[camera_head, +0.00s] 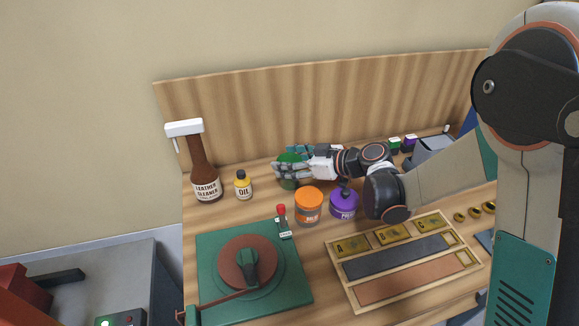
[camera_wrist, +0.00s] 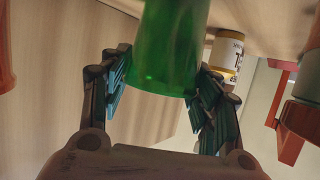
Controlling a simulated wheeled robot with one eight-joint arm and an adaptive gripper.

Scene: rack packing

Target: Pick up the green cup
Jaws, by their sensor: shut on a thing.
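The green cup (camera_head: 288,182) is near the back of the wooden bench, in front of the wooden back panel. My gripper (camera_head: 290,171) reaches it from the right and partly hides it. In the wrist view the green cup (camera_wrist: 166,50) stands out between the two finger pads of my gripper (camera_wrist: 162,90), with a finger on each side. My gripper is shut on the cup. Whether the cup's base touches the bench is hard to tell.
An orange jar (camera_head: 308,207) and a purple jar (camera_head: 343,203) stand just in front. An oil bottle (camera_head: 243,186) and a brown leather cleaner bottle (camera_head: 203,172) stand to the left. A green turntable device (camera_head: 210,250) and a labelled wooden tray (camera_head: 352,296) fill the front.

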